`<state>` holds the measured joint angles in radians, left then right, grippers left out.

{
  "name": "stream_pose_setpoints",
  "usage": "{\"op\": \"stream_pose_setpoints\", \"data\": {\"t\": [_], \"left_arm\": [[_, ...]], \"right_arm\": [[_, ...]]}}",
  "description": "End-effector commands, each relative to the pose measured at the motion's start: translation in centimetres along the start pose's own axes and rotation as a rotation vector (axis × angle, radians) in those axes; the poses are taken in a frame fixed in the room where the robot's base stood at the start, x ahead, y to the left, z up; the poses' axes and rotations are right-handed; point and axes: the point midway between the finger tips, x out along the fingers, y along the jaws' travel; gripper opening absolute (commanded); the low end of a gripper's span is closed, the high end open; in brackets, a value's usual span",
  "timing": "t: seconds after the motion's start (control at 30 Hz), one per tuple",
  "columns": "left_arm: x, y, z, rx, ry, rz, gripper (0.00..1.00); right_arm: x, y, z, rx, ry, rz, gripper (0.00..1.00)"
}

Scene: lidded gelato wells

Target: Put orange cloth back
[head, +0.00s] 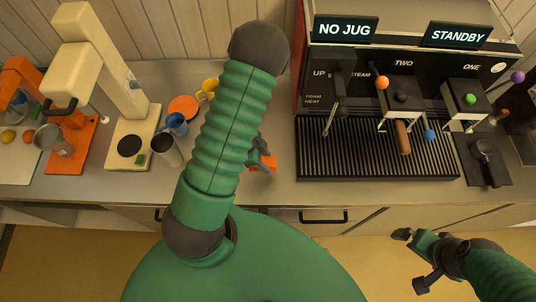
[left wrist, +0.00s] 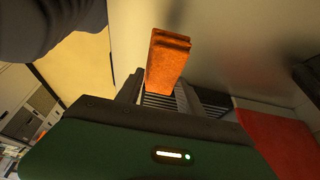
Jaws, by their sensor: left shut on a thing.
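The orange cloth (head: 267,162) is a small folded block held in my left gripper (head: 261,153), over the counter just left of the black drip grate. Most of the gripper is hidden behind my green left arm in the head view. In the left wrist view the cloth (left wrist: 166,62) sticks out between the dark fingers, which are shut on it. My right gripper (head: 416,262) is at the lower right in front of the counter, with its fingers apart and nothing between them.
The coffee machine (head: 400,75) with its drip grate (head: 350,165) stands right of the cloth. Left of my arm are an orange round thing (head: 183,107), a blue cup (head: 176,123), a metal cup (head: 164,150) and a cream grinder (head: 125,80). The counter (head: 300,190) front strip is bare.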

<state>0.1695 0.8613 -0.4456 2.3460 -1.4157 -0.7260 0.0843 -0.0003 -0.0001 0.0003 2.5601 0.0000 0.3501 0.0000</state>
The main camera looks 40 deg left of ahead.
Motion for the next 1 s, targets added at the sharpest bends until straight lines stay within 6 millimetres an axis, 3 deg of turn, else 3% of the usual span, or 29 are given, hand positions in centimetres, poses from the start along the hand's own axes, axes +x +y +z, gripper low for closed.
{"op": "stream_pose_setpoints", "data": {"t": [0.33,0.4,0.8,1.0], "left_arm": [[-0.4,-0.4,-0.2,-0.004,0.004,0.006,0.00],[1.1,-0.4,0.4,-0.003,0.004,0.006,0.00],[6.2,-0.3,2.6,-0.003,0.004,0.005,0.00],[7.4,-0.2,2.9,-0.002,0.004,0.005,0.00]], "right_arm": [[-1.2,0.0,-0.3,0.001,0.000,0.000,1.00],[0.1,0.0,0.0,0.001,0.001,0.000,1.00],[4.2,0.0,1.0,0.000,0.000,0.000,1.00],[4.9,0.0,1.1,0.001,0.000,0.000,1.00]]}}
